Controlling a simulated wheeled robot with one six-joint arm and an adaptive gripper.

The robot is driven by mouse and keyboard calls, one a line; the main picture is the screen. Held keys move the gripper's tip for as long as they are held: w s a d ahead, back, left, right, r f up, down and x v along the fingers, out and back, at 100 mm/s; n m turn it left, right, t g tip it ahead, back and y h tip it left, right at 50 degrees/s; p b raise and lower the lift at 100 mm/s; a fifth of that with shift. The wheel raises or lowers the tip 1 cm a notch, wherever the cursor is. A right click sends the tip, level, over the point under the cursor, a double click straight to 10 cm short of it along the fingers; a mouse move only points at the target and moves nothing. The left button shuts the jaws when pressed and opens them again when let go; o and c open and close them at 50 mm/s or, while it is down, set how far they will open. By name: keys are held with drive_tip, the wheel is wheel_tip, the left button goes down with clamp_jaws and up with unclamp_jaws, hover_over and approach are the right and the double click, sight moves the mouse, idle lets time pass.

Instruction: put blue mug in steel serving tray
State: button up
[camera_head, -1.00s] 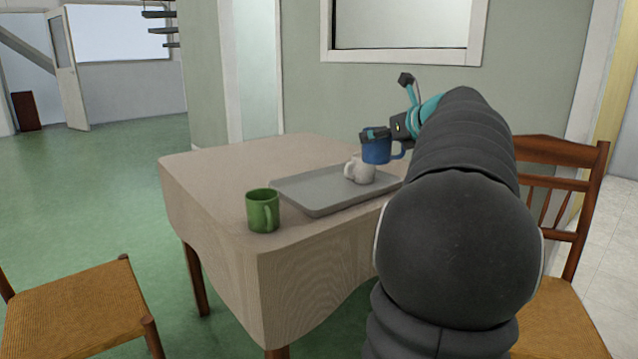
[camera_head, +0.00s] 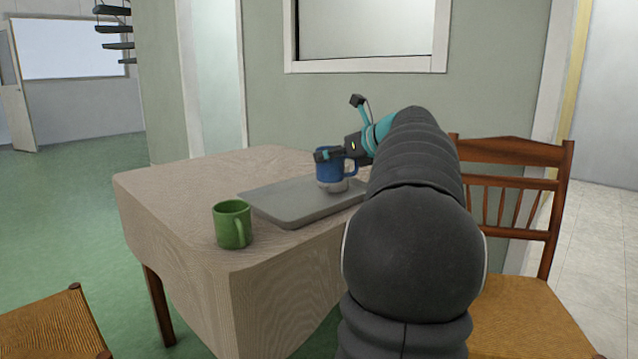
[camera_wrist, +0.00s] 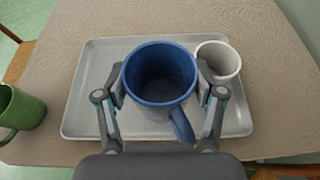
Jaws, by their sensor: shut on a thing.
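My gripper (camera_head: 329,155) is shut on the blue mug (camera_head: 331,172). In the wrist view the blue mug (camera_wrist: 160,76) is upright between the two fingers, its handle toward the bottom right. The steel serving tray (camera_head: 283,210) lies on the table; in the wrist view the tray (camera_wrist: 90,112) spreads beneath the blue mug. A white mug (camera_wrist: 218,62) stands on the tray just right of the blue mug. In the head view the white mug (camera_head: 333,188) is mostly hidden behind the blue one. I cannot tell whether the blue mug touches the tray.
A green mug (camera_head: 232,224) stands on the cloth-covered table (camera_head: 180,190), left of the tray. A wooden chair (camera_head: 515,175) stands to the right, and another chair seat (camera_head: 55,325) shows at the lower left. The left part of the tray is clear.

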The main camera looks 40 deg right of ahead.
sight(320, 175)
drive_tip(key=w, duration=0.1)
drive_tip(key=w+a+f, duration=0.1)
drive_tip(key=w+f, duration=0.1)
drive_tip(key=shift+a, duration=0.3)
drive_tip(key=shift+s+f+b, duration=0.1)
drive_tip(key=shift+f+b, duration=0.8)
drive_tip(key=shift+f, duration=1.05)
drive_tip(key=shift+f, duration=0.1)
drive_tip(key=o, duration=1.3)
drive_tip(key=shift+r, duration=0.2)
drive_tip(key=p+v, duration=0.1)
drive_tip(key=v, duration=1.1)
